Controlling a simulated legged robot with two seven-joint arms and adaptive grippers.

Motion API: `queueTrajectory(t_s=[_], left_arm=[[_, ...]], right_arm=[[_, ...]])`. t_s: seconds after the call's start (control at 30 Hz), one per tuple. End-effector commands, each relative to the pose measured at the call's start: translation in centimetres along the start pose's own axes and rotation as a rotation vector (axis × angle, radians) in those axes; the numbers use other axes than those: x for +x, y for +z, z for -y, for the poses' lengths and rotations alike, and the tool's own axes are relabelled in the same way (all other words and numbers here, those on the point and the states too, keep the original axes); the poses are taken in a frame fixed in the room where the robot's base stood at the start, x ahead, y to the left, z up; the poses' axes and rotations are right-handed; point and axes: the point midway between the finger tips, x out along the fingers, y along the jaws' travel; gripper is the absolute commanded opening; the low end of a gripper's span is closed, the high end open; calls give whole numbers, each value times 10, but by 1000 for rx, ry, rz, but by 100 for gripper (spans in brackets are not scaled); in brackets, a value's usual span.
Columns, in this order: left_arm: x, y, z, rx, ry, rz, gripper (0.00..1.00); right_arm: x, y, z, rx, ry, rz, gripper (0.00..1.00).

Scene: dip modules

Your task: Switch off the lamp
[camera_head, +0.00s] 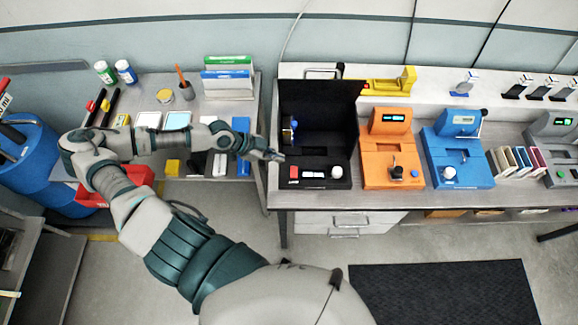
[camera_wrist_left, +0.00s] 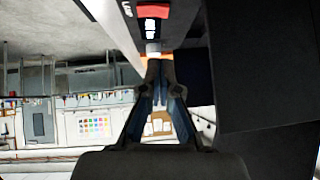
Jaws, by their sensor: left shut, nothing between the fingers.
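A black module (camera_head: 315,184) with a raised black back panel stands at the left end of the right-hand bench. On its front sit a red switch (camera_head: 294,172), a white part beside it and a round white knob (camera_head: 337,172). In the left wrist view the red switch (camera_wrist_left: 153,11) shows at the top, next to a bright white part (camera_wrist_left: 151,28) and a partly cut-off label that seems to read LAMP. My left gripper (camera_head: 281,157) is shut and empty, just left of the module near the red switch. Its fingertips (camera_wrist_left: 160,65) point toward the switch; contact cannot be told.
An orange module (camera_head: 391,160) and a blue module (camera_head: 460,165) stand to the right on the bench. A side table (camera_head: 225,108) on the left holds bottles, pens and boxes, with a gap before the bench. A blue barrel (camera_head: 30,150) stands far left.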

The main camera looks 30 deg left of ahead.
Motion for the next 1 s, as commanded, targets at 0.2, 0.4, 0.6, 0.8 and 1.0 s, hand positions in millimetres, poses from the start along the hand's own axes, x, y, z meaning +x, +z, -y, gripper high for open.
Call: queueTrajectory(t_s=[0.2,0.4,0.6,0.8,1.0], left_arm=[[43,-4,1,-2,-2,-6,0],[70,13,0,-3,-2,3,0],[82,26,0,-1,-2,1,0],[84,29,1,0,-2,2,0],[85,30,1,0,-1,2,0]], right_arm=[[-4,-1,0,1,0,0,63],[-9,-1,0,1,-1,0,63],[-10,-1,0,1,-1,0,63],[-10,-1,0,1,-1,-1,63],[-9,-1,0,0,-1,-1,63]])
